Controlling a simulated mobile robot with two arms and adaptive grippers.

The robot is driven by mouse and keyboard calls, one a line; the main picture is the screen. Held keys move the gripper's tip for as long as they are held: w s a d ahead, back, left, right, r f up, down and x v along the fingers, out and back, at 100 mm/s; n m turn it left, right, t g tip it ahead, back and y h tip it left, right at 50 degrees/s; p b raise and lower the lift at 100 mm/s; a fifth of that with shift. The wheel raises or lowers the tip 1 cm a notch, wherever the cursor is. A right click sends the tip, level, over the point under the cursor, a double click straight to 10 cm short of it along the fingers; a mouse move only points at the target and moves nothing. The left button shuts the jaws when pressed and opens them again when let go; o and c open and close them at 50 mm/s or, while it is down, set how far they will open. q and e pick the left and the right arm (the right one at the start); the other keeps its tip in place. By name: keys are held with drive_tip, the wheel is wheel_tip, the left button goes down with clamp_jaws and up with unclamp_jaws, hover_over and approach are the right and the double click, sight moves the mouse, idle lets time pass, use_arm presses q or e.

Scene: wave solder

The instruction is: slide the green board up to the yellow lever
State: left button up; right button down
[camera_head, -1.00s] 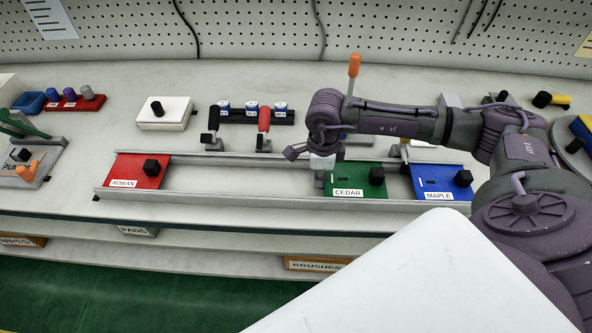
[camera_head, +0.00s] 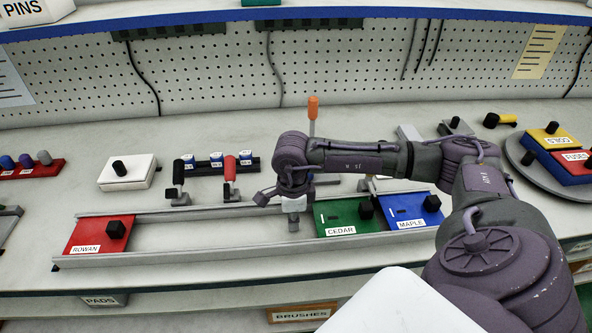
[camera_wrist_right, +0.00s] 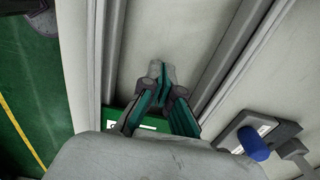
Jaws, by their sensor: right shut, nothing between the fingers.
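The green board (camera_head: 345,220), labelled CEDAR with a black knob, lies between the rails. Its right edge appears to touch the blue board (camera_head: 412,212), labelled MAPLE. My right gripper (camera_head: 293,221) is shut and empty, just left of the green board. In the right wrist view the teal fingers (camera_wrist_right: 160,75) are closed together, and part of the green board (camera_wrist_right: 155,122) shows behind them. A small lever post (camera_head: 371,185) stands behind the rear rail near the green board's right end; my arm hides its top, so I cannot confirm a yellow handle. My left gripper is out of view.
The red board (camera_head: 88,236), labelled ROWAN, sits at the left end of the rails (camera_head: 200,254), with a clear stretch before my gripper. Black (camera_head: 178,175) and red (camera_head: 230,170) levers stand behind. An orange-topped lever (camera_head: 312,110) rises behind my arm.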

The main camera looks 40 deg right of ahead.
drive_tip(key=r, duration=0.1)
drive_tip(key=a+r, duration=0.1)
drive_tip(key=r, duration=0.1)
drive_tip(key=shift+w+a, duration=0.15)
drive_tip(key=shift+w, duration=0.1)
drive_tip(key=r, duration=0.1)
drive_tip(key=d+r, duration=0.1)
drive_tip(key=r, duration=0.1)
drive_tip(key=shift+s+d, duration=0.15)
drive_tip(key=shift+s, duration=0.05)
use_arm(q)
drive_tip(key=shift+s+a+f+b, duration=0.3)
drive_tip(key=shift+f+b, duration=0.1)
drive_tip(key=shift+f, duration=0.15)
use_arm(e)
wheel_tip(320, 180, up, 4)
